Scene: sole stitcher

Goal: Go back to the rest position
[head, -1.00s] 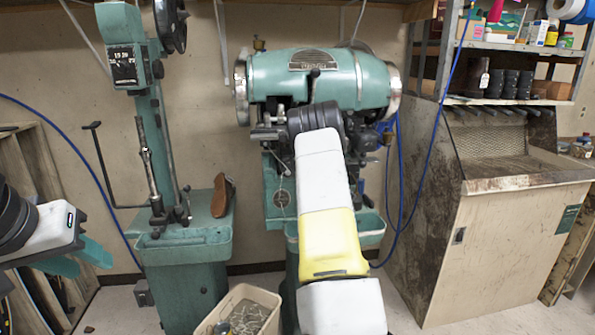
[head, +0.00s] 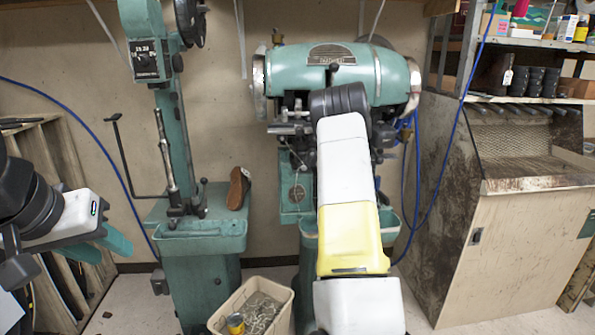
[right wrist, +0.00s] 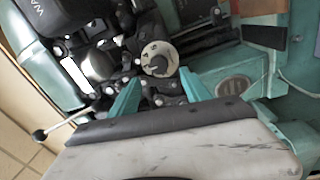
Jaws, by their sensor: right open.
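My left gripper (head: 101,246) is at the left edge of the head view, beside the left green machine, with two teal fingers apart and nothing between them. My right arm reaches forward to the large green stitching machine (head: 340,72), and its gripper is hidden there behind the arm. In the right wrist view, my right gripper (right wrist: 160,88) has its two teal fingers spread, empty, in front of the machine's dark mechanism and round dial (right wrist: 159,58). Whether the fingers touch the machine I cannot tell.
A beige bin (head: 284,291) is on the floor between the machines. A stained cabinet (head: 500,255) stands at right, and wooden racks (head: 62,150) at left.

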